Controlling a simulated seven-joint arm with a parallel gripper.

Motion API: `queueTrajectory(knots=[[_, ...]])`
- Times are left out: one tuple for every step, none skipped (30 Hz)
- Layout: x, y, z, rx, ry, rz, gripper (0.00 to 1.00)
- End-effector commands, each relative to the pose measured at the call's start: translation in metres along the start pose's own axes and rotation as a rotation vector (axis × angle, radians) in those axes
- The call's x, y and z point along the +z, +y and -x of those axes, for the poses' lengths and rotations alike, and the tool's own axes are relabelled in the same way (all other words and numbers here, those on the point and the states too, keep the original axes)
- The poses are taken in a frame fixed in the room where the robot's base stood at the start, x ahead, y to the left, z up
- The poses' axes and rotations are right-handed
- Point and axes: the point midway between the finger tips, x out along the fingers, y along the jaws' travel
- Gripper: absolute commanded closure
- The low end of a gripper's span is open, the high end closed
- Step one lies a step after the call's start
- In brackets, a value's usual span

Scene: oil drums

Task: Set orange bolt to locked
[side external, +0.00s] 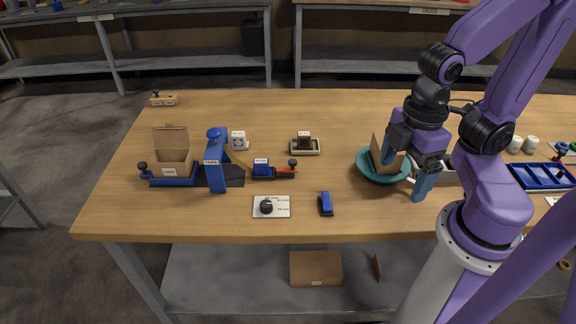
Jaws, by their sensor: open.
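An orange bar with a dark knob (286,172), which looks like the orange bolt, lies near the table's middle. It extends right from a blue block (261,166) with a white label. Its knob is at the right end; I cannot read its locked or unlocked position. My gripper (406,168) is well to the right of it, over the right side of a teal bowl (371,176). Its blue fingers are apart and I see nothing held between them. A cardboard piece (377,152) stands in the bowl, partly hidden by my gripper.
A blue clamp-like stand (215,170) is just left of the bolt. A white dial plate (280,209) and a small blue-black object (325,204) lie in front. A small tray (312,151) is behind. The table's back middle is clear.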

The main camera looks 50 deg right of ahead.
Motion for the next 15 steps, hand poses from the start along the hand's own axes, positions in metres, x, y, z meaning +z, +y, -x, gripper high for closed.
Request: queueTrajectory(knots=[[0.000,0.000,0.000,0.000,0.000,0.000,0.05],[0.000,0.000,0.000,0.000,0.000,0.000,0.05],[0.000,0.000,0.000,0.000,0.000,0.000,0.05],[0.000,0.000,0.000,0.000,0.000,0.000,0.05],[0.000,0.000,0.000,0.000,0.000,0.000,0.05],[0.000,0.000,0.000,0.000,0.000,0.000,0.14],[0.000,0.000,0.000,0.000,0.000,-0.001,0.24],[-0.001,0.001,0.000,0.000,0.000,-0.002,0.34],[-0.003,0.002,0.001,0.000,0.000,-0.005,0.47],[-0.005,0.004,0.001,0.001,-0.001,-0.008,0.50],[-0.008,0.007,0.002,0.001,-0.001,-0.013,0.50],[-0.013,0.011,0.003,0.001,-0.003,-0.020,0.50],[-0.018,0.015,0.004,0.002,-0.003,-0.027,0.50],[-0.023,0.020,0.005,0.003,-0.004,-0.035,0.50],[-0.030,0.027,0.007,0.003,-0.004,-0.046,0.50]])
